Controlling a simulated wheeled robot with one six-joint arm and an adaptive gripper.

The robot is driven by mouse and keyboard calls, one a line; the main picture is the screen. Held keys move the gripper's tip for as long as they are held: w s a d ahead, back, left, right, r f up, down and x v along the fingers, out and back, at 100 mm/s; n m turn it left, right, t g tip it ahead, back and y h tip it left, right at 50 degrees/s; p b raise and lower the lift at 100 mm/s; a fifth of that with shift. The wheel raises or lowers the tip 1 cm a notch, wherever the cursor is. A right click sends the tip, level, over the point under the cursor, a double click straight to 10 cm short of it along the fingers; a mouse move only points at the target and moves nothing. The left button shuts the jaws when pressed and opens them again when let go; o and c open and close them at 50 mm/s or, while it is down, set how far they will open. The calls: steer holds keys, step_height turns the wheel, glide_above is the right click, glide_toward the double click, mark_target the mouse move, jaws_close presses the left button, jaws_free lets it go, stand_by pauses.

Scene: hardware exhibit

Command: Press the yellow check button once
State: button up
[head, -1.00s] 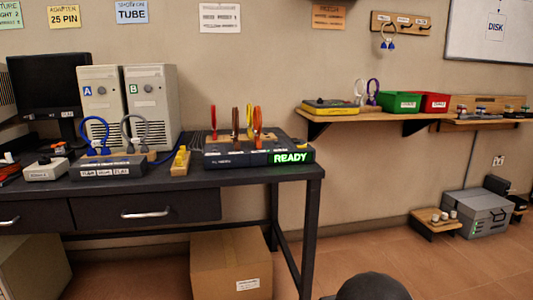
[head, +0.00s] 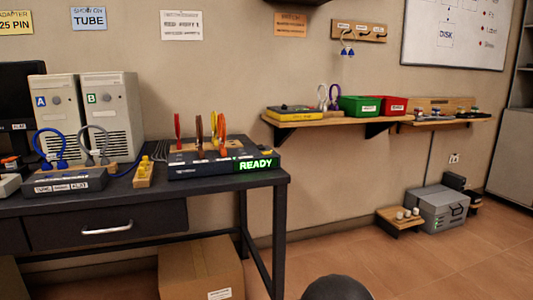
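I cannot make out a check button for certain. A yellow box with a dark top (head: 293,112) lies on the left end of the wall shelf (head: 320,120); details on its top are too small to tell. A small yellow block with raised parts (head: 144,173) stands on the dark desk (head: 210,188), left of a black unit (head: 203,168) with a lit green READY sign (head: 256,164). My gripper is not in view.
Green (head: 360,106) and red (head: 393,106) bins stand on the shelf beside the yellow box. A cardboard box (head: 200,270) is under the desk. A grey case (head: 438,208) and a low wooden stand (head: 400,220) are by the wall. Floor at the right front looks clear.

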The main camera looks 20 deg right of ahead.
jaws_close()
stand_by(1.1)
